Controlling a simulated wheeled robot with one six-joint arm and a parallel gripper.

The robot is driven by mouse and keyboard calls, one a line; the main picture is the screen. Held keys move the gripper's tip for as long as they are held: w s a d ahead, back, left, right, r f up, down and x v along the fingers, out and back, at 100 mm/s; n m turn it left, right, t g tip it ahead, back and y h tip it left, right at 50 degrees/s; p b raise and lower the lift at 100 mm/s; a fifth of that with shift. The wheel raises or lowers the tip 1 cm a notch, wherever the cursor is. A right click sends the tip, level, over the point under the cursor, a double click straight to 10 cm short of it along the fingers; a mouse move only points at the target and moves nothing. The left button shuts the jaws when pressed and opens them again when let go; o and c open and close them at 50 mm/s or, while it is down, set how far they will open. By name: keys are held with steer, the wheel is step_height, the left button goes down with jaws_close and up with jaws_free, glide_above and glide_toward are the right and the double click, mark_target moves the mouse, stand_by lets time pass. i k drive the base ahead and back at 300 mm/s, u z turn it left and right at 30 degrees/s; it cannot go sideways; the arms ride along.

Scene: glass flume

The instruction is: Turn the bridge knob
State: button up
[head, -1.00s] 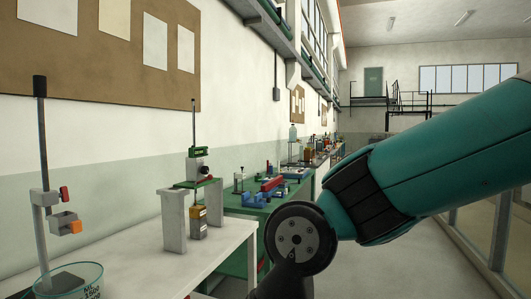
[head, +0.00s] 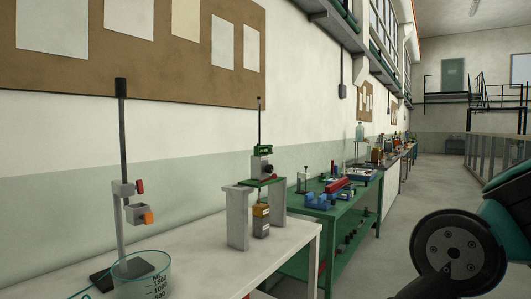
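A small bridge (head: 238,220) of two grey uprights under a green top plate stands on the white table in the head view. A grey and green device with a thin upright rod sits on the plate. A small dark round knob (head: 268,170) shows on the device's right side, too small to make out in detail. A yellow-brown block (head: 261,220) hangs or stands between the uprights; I cannot tell which. My gripper is out of the picture; only teal and black links of my arm show at the lower right, well apart from the bridge.
The white table (head: 205,272) also bears a stand with a clamp (head: 122,190) and a glass beaker (head: 142,280) at the near left. A green bench (head: 325,225) with several tools stands beyond it. Open floor (head: 375,270) lies right of the tables.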

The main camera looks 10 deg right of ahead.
mark_target(269, 168)
steer(key=z, duration=0.75)
steer(key=i, duration=1)
steer(key=z, duration=0.65)
steer(key=i, duration=0.75)
steer(key=u, duration=0.7)
steer(key=i, duration=0.8)
steer(key=u, duration=0.55)
